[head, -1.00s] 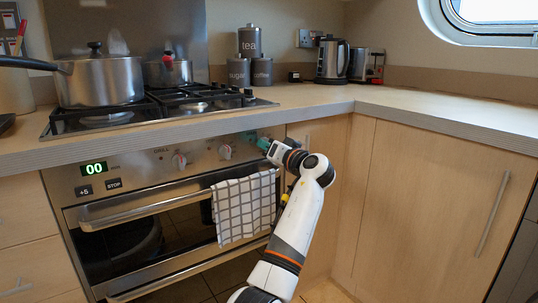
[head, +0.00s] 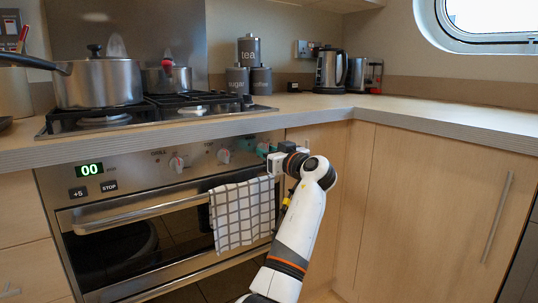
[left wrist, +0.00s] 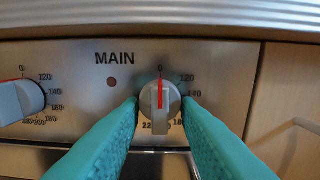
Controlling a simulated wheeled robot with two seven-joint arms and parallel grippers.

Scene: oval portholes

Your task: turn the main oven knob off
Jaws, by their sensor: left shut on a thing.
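The main oven knob (left wrist: 160,98) is a round silver-grey dial with a grip bar and a red line. In the left wrist view its red line points straight up at the 0 mark, beside the word MAIN. My left gripper (left wrist: 160,106) has teal fingers on both sides of the knob and is shut on it. In the head view the left gripper (head: 256,146) is at the right end of the oven's control panel (head: 130,172) and hides the knob. My right gripper is in neither view.
Another knob (left wrist: 20,101) is to the left. A checked towel (head: 242,214) hangs on the oven door handle (head: 130,213) below my gripper. The worktop edge (head: 180,140) overhangs the panel. Pots (head: 98,83) stand on the hob.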

